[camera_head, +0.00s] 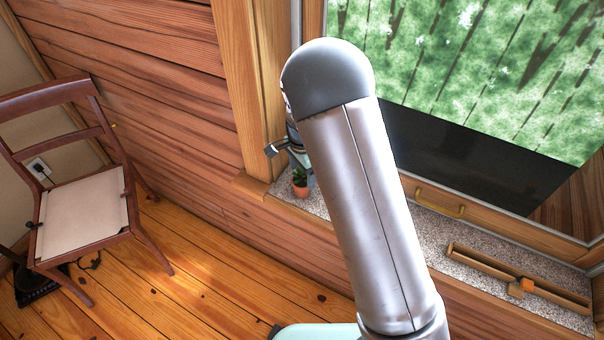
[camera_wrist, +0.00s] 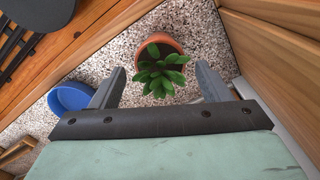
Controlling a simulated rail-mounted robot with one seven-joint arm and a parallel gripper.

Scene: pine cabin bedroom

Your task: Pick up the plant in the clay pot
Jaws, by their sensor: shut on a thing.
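The plant in the clay pot is a small green leafy plant (camera_wrist: 160,75) in an orange-brown pot (camera_wrist: 176,43), in the upper middle of the wrist view. In the head view the pot (camera_head: 300,190) shows at the left end of the speckled windowsill, just left of my arm. My gripper (camera_wrist: 163,80) is shut on the potted plant, one finger on each side of it. The fingertips' contact is not clear in the picture. I cannot tell whether the pot's base touches the sill. My arm hides most of the gripper in the head view.
A blue bowl (camera_wrist: 72,97) is left of the gripper in the wrist view. The window frame (camera_wrist: 285,55) rises close on the right. A wooden rail with an orange block (camera_head: 525,286) lies at the sill's right. A chair (camera_head: 85,205) stands on the floor at left.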

